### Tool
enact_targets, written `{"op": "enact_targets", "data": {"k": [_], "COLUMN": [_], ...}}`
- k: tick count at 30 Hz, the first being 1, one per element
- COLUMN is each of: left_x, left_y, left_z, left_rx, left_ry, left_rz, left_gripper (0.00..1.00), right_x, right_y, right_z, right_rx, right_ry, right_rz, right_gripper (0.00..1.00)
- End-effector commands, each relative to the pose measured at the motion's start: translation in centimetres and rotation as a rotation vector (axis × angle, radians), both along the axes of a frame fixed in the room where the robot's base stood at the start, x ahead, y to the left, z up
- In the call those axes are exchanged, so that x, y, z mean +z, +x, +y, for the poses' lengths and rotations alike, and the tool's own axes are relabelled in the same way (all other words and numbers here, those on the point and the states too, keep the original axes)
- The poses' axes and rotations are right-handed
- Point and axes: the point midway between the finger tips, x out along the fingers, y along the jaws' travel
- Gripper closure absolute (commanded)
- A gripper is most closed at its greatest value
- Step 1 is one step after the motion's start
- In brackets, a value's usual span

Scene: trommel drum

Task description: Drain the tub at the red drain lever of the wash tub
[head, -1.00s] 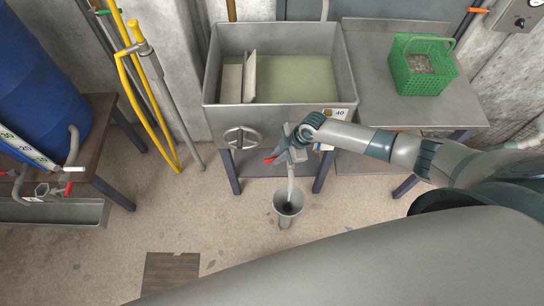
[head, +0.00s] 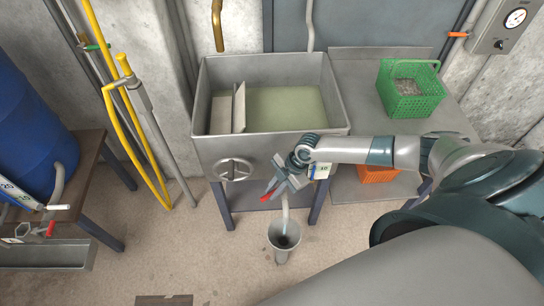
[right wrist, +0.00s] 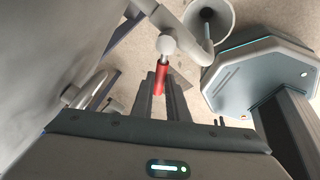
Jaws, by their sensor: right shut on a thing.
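The wash tub (head: 270,146) is a grey metal basin holding murky greenish liquid, with a round handle on its front. The red drain lever (head: 267,195) is below the tub's front right; in the right wrist view its red grip (right wrist: 161,77) lies between my fingers. My right gripper (head: 275,188) is shut on it, and its fingers (right wrist: 160,85) show close around the grip. A pale pipe or stream (head: 285,215) runs down below the lever into a grey funnel-shaped drain (head: 283,235) on the floor; I cannot tell which it is. My left gripper is out of view.
A side table (head: 440,117) at the right bears a green basket (head: 408,100), with an orange crate (head: 378,174) below. Yellow pipes (head: 135,130) stand left of the tub. A blue barrel (head: 30,135) rests on a stand at far left.

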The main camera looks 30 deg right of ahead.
Motion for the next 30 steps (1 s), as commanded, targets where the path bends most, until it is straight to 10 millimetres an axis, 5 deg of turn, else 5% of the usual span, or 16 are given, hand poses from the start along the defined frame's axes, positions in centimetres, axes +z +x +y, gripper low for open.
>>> {"op": "enact_targets", "data": {"k": [3,17,30], "left_x": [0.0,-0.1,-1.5], "left_y": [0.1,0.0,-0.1], "left_z": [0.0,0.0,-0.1], "left_rx": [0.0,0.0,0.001], "left_ry": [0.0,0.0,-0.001], "left_rz": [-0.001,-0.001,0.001], "left_gripper": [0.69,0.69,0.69], "right_x": [0.0,0.5,6.1], "right_y": [0.0,0.0,-1.0], "right_z": [0.0,-0.2,-2.8], "right_rx": [-0.001,-0.002,-0.001], "right_ry": [-0.001,0.0,-0.002], "right_rz": [-0.001,-0.001,-0.003], "right_gripper": [0.68,0.68,0.68]}}
